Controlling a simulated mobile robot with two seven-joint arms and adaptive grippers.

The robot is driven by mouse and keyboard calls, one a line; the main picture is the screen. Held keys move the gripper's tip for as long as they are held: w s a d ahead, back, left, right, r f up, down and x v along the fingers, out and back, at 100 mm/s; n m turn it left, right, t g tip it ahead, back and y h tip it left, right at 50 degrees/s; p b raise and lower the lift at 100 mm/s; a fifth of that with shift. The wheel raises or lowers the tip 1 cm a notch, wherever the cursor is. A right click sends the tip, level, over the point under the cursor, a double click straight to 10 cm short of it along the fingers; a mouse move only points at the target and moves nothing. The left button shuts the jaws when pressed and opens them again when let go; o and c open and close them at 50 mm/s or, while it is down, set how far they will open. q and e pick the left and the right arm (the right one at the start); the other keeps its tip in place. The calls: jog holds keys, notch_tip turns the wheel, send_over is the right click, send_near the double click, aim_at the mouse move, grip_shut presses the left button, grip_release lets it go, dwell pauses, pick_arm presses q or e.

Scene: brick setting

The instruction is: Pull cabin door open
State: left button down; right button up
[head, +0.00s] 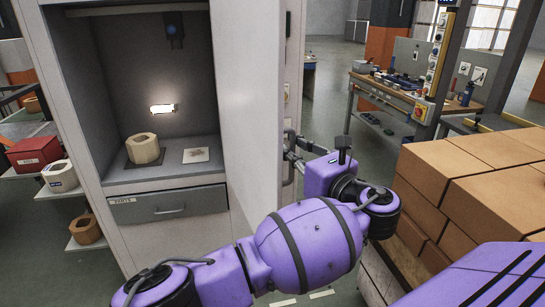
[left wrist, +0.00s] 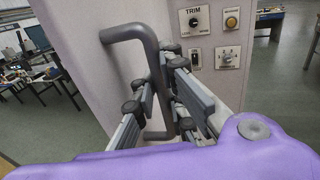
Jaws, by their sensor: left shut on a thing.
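The cabin door (head: 252,95) is a pale panel that stands swung open at the right side of the cabin (head: 55,90), so the inside shows. Its grey bar handle (left wrist: 152,60) is on the door's outer face. My left gripper (head: 291,150) is at that handle, on the far right side of the door. In the left wrist view my left gripper's fingers (left wrist: 165,100) are shut around the upright part of the handle. The exact contact is partly hidden by the fingers. My right gripper is not in view.
Inside the cabin are a lit lamp (head: 162,108), a hexagonal block (head: 143,148) and a drawer (head: 168,205). Stacked brown blocks (head: 465,185) stand close to my left arm on the right. A workbench (head: 390,95) is behind. A knob panel (left wrist: 216,45) is near the handle.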

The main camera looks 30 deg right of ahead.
pick_arm(q)
jog(key=shift+s+d+f+y, duration=0.1)
jog(key=shift+d+y, duration=0.1)
jog(key=shift+d, duration=0.45)
jog(key=shift+s+d+f+y, duration=0.1)
jog(key=shift+d+y, duration=0.1)
jog(key=shift+d, duration=0.4)
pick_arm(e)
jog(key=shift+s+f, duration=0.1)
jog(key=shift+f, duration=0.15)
pick_arm(q)
jog(key=c, duration=2.1)
grip_release()
jog(key=shift+r+n, duration=0.15)
jog(key=shift+n, duration=0.15)
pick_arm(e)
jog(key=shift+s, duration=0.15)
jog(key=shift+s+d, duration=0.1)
pick_arm(q)
jog(key=shift+s+d, duration=0.1)
jog(key=shift+s, duration=3.7)
